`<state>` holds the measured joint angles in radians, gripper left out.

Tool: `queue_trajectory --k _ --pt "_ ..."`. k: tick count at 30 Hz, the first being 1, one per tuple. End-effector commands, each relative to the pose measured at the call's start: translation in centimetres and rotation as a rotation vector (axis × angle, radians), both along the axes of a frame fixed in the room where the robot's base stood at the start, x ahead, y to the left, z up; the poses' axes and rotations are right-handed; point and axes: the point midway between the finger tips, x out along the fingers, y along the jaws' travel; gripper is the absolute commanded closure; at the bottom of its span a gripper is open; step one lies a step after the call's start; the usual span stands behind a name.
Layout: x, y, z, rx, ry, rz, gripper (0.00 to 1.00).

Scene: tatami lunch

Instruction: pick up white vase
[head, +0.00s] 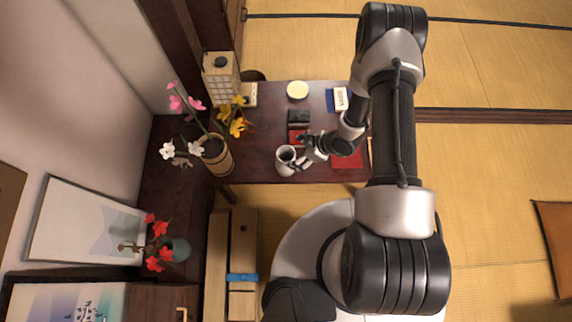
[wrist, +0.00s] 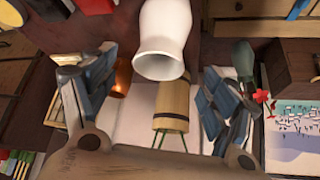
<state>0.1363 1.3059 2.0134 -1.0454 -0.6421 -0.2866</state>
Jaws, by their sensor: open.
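The white vase (head: 283,169) stands near the front edge of the dark table in the head view, its dark mouth facing up. In the wrist view the white vase (wrist: 163,32) is at the top middle, with its flared rim toward the camera. My gripper (head: 301,161) is right beside the vase in the head view. In the wrist view my gripper (wrist: 157,76) is open, with one finger at the left and one at the right of the vase's rim. I see no clear contact, and the vase's lower end is cut off.
A wooden bucket-like pot (head: 218,160) with flowers stands left of the vase. A dark box (head: 299,116), a yellow round dish (head: 298,90) and a blue-and-white box (head: 337,99) are farther back. A copper cup (wrist: 122,77) shows near the left finger. Open tatami (head: 480,180) lies right.

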Motion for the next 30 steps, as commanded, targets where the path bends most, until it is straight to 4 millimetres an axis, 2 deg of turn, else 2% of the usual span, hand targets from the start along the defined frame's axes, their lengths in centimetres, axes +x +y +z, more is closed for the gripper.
queue_trajectory --k 1,3,11,21,27,30 --pt "0.1 0.5 -1.1 0.000 0.001 0.003 0.21" --pt "0.4 0.9 -1.7 0.000 0.000 0.001 0.21" --pt "0.7 1.7 -2.7 0.000 0.000 0.001 0.21" --pt "1.7 4.1 -6.5 0.000 0.001 0.001 0.21" --pt "1.8 4.1 -6.4 0.000 0.001 -0.002 0.21" --pt "1.8 4.1 -6.4 0.000 0.001 -0.002 0.27"
